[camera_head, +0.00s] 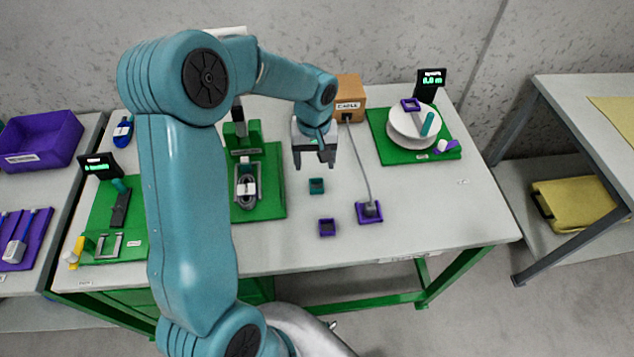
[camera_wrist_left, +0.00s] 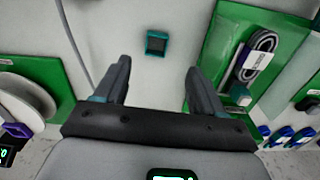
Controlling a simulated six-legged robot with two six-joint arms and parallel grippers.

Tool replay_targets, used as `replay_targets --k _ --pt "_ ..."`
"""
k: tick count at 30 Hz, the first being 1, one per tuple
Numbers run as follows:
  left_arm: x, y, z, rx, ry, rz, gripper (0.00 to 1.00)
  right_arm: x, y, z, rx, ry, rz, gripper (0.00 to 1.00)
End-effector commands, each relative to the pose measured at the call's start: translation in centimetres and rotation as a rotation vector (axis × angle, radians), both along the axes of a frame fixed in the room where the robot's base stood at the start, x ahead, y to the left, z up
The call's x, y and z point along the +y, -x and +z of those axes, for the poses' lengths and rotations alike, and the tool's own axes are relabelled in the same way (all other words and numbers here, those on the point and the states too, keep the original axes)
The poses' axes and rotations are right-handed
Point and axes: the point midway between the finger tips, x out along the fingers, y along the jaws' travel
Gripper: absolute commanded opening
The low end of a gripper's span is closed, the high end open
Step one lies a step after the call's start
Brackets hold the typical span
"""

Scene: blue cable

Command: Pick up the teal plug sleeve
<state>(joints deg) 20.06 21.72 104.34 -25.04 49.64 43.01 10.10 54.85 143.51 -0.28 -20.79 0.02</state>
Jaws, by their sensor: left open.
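The teal plug sleeve (camera_head: 316,186) is a small square piece with a dark opening, lying on the light grey tabletop (camera_head: 440,215). My left gripper (camera_head: 315,164) is open and empty above the table, a little behind the sleeve in the head view. In the left wrist view the sleeve (camera_wrist_left: 156,43) shows beyond the two spread fingertips (camera_wrist_left: 158,75), roughly centred between them and apart from both. My right gripper is in neither view.
A purple square piece (camera_head: 327,227) and a purple base (camera_head: 369,213) with a grey cable end lie nearby. A green board with a coiled cable (camera_head: 247,186) is left of the sleeve. A brown box (camera_head: 350,92) and a white reel (camera_head: 404,128) stand behind.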

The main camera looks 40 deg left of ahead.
Motion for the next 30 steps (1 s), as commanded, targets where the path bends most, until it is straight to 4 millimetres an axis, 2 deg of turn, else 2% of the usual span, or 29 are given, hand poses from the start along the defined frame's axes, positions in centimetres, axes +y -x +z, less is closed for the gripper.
replay_targets --k 3,11,18,21,27,28,30 --pt "-0.1 0.1 -2.4 0.004 0.002 0.001 0.69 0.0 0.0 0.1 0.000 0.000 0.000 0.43" --pt "0.0 -0.2 -4.6 0.003 0.002 0.001 0.69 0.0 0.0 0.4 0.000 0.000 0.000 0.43" --pt "0.2 -0.9 -8.3 0.003 0.002 0.002 0.69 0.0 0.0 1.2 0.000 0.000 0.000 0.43" --pt "0.2 -1.0 -9.0 0.001 0.002 0.001 0.69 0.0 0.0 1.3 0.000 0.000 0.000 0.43" --pt "0.2 -1.1 -9.2 -0.001 0.001 0.001 0.69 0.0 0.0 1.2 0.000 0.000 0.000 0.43" --pt "0.2 -1.1 -9.2 -0.001 0.001 0.001 0.66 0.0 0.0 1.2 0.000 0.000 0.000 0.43" --pt "0.2 -1.1 -9.2 -0.001 0.001 0.001 0.43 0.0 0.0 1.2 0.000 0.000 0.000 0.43"
